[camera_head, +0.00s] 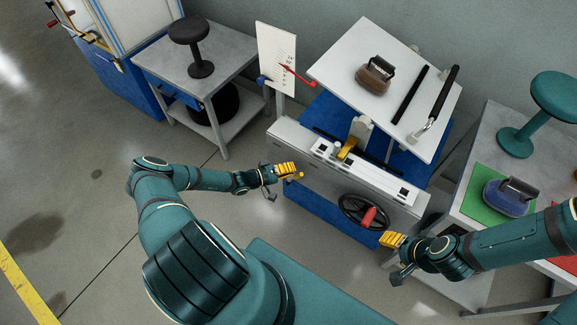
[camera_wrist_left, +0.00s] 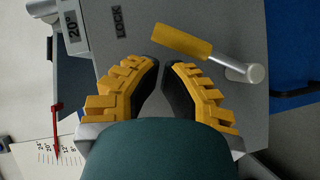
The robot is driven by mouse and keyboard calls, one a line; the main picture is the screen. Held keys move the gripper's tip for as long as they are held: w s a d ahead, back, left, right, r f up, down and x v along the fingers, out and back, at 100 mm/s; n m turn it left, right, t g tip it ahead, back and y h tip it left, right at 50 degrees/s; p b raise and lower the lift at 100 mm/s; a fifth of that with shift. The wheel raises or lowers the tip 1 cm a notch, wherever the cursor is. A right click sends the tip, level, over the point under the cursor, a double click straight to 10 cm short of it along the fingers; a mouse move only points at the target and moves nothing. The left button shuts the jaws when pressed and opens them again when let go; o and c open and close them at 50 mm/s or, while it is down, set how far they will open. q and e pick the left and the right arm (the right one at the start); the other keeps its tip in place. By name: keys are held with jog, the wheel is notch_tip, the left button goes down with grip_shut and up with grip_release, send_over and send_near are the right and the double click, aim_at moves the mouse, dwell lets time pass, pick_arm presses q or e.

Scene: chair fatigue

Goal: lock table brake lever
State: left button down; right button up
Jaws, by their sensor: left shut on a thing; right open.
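The table brake lever, a yellow grip on a silver pivot, shows in the left wrist view (camera_wrist_left: 185,42) at my fingertips. It lies slanted, its yellow end nearer the dark LOCK label (camera_wrist_left: 118,22). In the head view the lever (camera_head: 298,176) is a small yellow piece at the left end of the grey machine table (camera_head: 401,191). My left gripper (camera_head: 290,171) is closed on the lever at its tips; a small gap shows between the fingers and the exact contact is unclear. My right gripper (camera_head: 388,240) is open and empty, near the handwheel.
The black handwheel (camera_head: 352,212) with a red handle is on the machine's front. A tilted white board (camera_head: 340,67) stands above the machine. A scale plate with a red pointer (camera_head: 277,55) stands behind left. A side table (camera_head: 478,205) at right holds a green mat and stool.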

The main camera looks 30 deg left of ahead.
pick_arm(q)
jog(key=shift+d, duration=0.45)
pick_arm(e)
jog(key=shift+r, duration=0.35)
pick_arm(q)
jog(key=shift+d+f, duration=0.1)
jog(key=shift+d, duration=0.1)
